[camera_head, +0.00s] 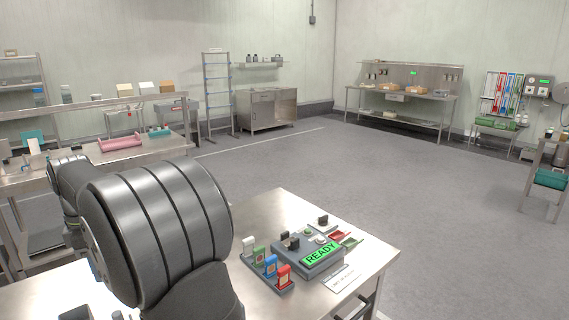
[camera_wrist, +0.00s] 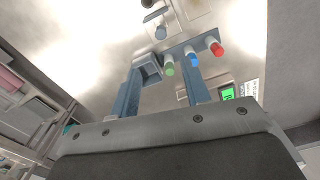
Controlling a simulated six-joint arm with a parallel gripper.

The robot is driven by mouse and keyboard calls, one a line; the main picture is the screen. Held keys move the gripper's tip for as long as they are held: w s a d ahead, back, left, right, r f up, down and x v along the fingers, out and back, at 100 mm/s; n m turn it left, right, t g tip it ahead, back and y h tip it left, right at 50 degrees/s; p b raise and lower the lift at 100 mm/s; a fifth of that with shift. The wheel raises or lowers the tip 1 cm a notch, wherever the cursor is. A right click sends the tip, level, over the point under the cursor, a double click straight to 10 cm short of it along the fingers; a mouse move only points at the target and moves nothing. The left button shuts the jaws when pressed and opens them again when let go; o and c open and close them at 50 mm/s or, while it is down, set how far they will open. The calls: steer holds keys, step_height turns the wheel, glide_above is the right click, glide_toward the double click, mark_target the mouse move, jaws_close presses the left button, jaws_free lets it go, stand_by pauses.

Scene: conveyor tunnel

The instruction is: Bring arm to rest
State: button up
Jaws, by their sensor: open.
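The steel bench top lies beyond the fingers. In the head view my arm's large dark links fill the lower left, and I cannot make out the gripper there. A grey control box with a green READY display (camera_head: 321,253) sits on the bench (camera_head: 262,209). In front of it is a rack with upright white, green, blue (camera_head: 270,265) and red (camera_head: 284,275) pieces. Green, blue and red ends (camera_wrist: 217,49) show near the fingers in the wrist view.
A red tray (camera_head: 342,237) and a white label card (camera_head: 342,278) lie on the bench by the box. A second steel bench with a pink tray (camera_head: 121,142) stands at the left. Open grey floor (camera_head: 330,165) lies beyond. A workbench (camera_head: 420,97) stands along the back wall.

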mark_target(117, 313)
step_height(117, 313, down, 15)
steer(key=shift+f, duration=0.2)
steer(key=shift+w+d, duration=0.1)
steer(key=shift+r, duration=0.1)
step_height(117, 313, up, 17)
steer(key=f, duration=1.7)
steer(key=shift+w+d+f, duration=0.15)
steer(key=shift+w+d, duration=0.05)
steer(key=shift+w, duration=0.05)
steer(key=w+d, duration=0.2)
steer(key=w+d+r, duration=0.1)
steer(key=w+d, duration=0.2)
steer(key=shift+w+d+r, duration=0.1)
steer(key=shift+w+d, duration=0.05)
steer(key=shift+w, duration=0.05)
step_height(117, 313, up, 17)
steer(key=w+d+f+n, duration=0.2)
steer(key=d+f, duration=0.1)
steer(key=f, duration=0.5)
steer(key=shift+w+f, duration=0.2)
steer(key=shift+w, duration=0.05)
